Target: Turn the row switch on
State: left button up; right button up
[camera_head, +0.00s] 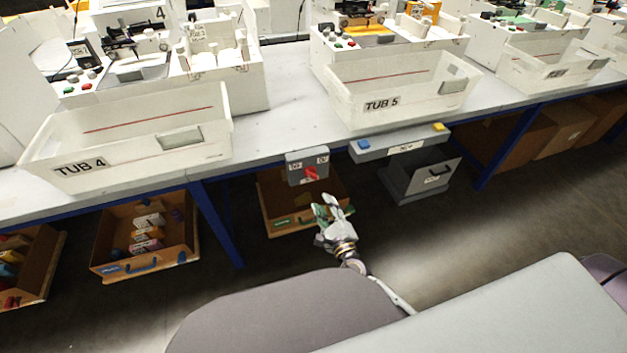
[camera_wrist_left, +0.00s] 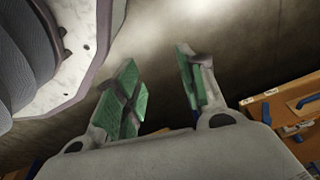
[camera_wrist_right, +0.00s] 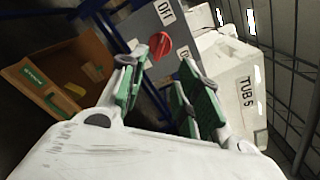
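The row switch is a grey box (camera_head: 306,168) on the front edge of the bench, with a red knob (camera_head: 311,173) and white labels on its face. In the right wrist view the red knob (camera_wrist_right: 160,46) lies beyond the fingertips, between an OFF label and another label. My right gripper (camera_head: 330,205) is open and empty, just below and in front of the switch box, apart from the knob as far as I can tell. It also shows open in the right wrist view (camera_wrist_right: 158,82). My left gripper (camera_wrist_left: 160,85) is open and empty over the floor, outside the head view.
TUB 4 (camera_head: 110,160) and TUB 5 (camera_head: 420,112) stand on the bench. A grey box with blue and yellow buttons (camera_head: 400,142) sits right of the switch. A cardboard bin (camera_head: 275,215) lies below the switch. A blue bench leg (camera_head: 220,222) stands left.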

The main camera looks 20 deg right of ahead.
aim_at(312, 177)
jog(key=shift+w+a, duration=0.1)
jog(key=shift+w, duration=5.3)
pick_arm(q)
jog(key=shift+w+d+r, duration=0.3)
jog(key=shift+w+r, duration=0.15)
jog(key=shift+r, duration=0.3)
pick_arm(e)
jog(key=shift+w+a, duration=0.1)
jog(key=shift+w, duration=0.35)
jog(key=shift+c, duration=0.5)
pick_arm(q)
jog(key=shift+s+f, duration=0.2)
jog(key=shift+s, duration=0.05)
pick_arm(e)
grip_shut()
